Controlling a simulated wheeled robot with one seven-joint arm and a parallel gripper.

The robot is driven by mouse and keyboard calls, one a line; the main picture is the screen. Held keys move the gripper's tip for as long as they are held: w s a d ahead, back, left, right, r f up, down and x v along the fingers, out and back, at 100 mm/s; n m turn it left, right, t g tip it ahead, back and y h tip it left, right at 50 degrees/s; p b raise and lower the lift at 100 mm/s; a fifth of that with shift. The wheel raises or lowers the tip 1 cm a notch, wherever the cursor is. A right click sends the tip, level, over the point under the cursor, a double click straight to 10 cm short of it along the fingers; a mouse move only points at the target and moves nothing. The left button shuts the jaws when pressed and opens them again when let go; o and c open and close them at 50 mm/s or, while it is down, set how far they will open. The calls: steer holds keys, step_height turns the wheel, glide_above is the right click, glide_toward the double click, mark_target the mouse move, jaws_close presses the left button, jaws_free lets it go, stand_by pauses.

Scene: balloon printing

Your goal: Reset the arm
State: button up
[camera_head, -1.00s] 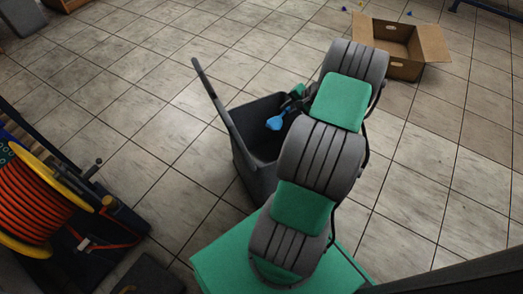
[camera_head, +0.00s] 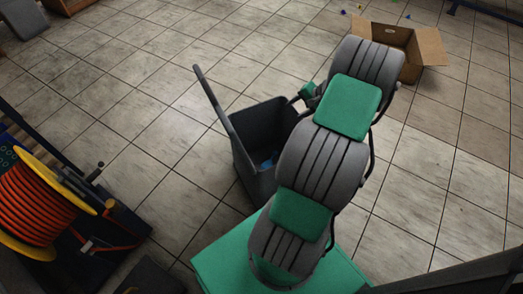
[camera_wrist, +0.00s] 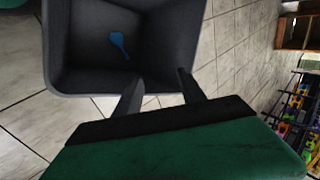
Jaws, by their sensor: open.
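My arm reaches over the floor in the head view, and its end (camera_head: 306,92) is at the right rim of a dark grey bin, mostly hidden behind my arm. In the wrist view my gripper (camera_wrist: 158,77) is open and empty, its two fingers apart near the bin's rim. The bin (camera_head: 240,150) stands upright with a long handle on its left; it also shows in the wrist view (camera_wrist: 72,72). A blue balloon (camera_wrist: 119,45) lies inside the bin, and it also shows in the head view (camera_head: 267,163).
An open cardboard box (camera_head: 432,47) stands on the floor at the back right. A red hose reel with yellow rims (camera_head: 40,210) is at the left. In the wrist view a shelf with colourful items (camera_wrist: 296,110) is at the right. Tiled floor behind the bin is clear.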

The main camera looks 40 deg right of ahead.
steer(key=shift+v, duration=0.8)
steer(key=w+a+r+n+g+p, duration=0.15)
steer(key=a+r+n+p, duration=0.25)
steer(key=a+r+p, duration=0.65)
steer(key=w+a+r+n+g+p, duration=0.1)
steer(key=w+a+r+n+p, duration=0.3)
steer(key=a+r, duration=1.15)
steer(key=s+a+r+n+p, duration=0.2)
steer(key=s+a+r+p, duration=0.2)
steer(key=r, duration=0.2)
steer(key=s+a+r+n+h+p, duration=0.1)
steer(key=s+a+r+n+p, duration=0.1)
steer(key=s+a+r+p, duration=0.2)
steer(key=s+a+r+n+h+p, duration=0.1)
steer(key=s+a+r+p, duration=0.3)
steer(key=r, duration=0.6)
steer(key=shift+s+a+n+g+p, duration=0.4)
steer(key=shift+n+g+p, duration=0.1)
steer(key=shift+n, duration=0.4)
steer(key=shift+r, duration=0.2)
steer(key=shift+c, duration=0.5)
